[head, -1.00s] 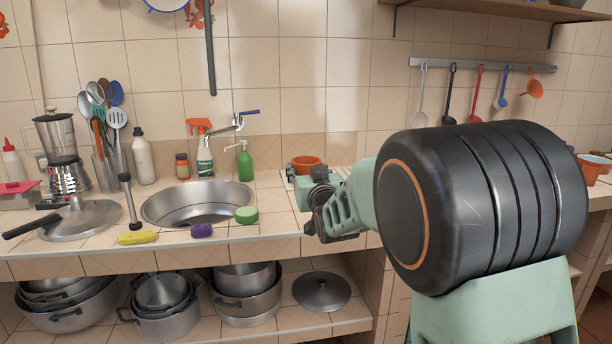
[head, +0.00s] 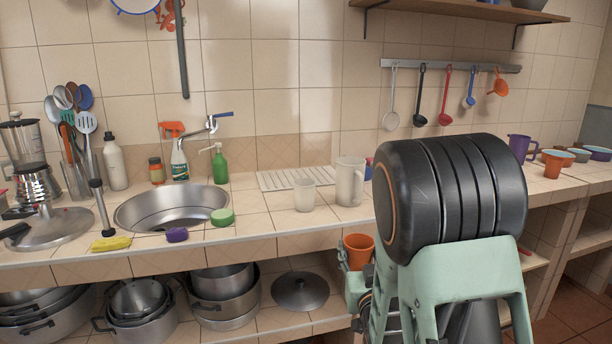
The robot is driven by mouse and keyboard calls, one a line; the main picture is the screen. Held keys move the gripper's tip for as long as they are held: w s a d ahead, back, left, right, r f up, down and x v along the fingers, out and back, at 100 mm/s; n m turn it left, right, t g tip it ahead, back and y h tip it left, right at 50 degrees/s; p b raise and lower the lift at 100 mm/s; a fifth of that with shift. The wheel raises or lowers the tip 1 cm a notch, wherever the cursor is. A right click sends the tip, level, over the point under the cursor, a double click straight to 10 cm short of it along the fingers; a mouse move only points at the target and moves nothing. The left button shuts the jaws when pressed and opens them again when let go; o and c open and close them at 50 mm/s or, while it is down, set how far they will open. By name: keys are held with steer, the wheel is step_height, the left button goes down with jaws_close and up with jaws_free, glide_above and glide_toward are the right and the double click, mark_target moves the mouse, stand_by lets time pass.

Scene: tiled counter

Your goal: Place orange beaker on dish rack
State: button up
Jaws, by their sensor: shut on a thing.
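An orange beaker (head: 358,250) is held upright in front of the counter's front edge, below the level of the counter top. My gripper (head: 345,258) is shut on it at its left side; my arm hides part of the gripper. The dish rack (head: 285,179), a white slatted piece, lies on the counter at the back, right of the sink. The beaker is apart from the rack, lower and to the right in the picture.
A clear cup (head: 305,195) and a clear jug (head: 349,182) stand in front of and beside the rack. A green sponge (head: 222,217) lies by the sink (head: 172,207). Pots (head: 225,290) fill the shelf below. The rack's visible slats look bare.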

steer(key=shift+s+d+f, duration=0.45)
steer(key=shift+s+d, duration=0.25)
steer(key=shift+s, duration=0.1)
steer(key=shift+w+a+r+p, duration=0.15)
steer(key=shift+r+p, duration=0.5)
steer(key=shift+r, duration=0.15)
step_height(320, 180, up, 21)
steer(key=p, duration=2.1)
steer(key=shift+w, duration=0.2)
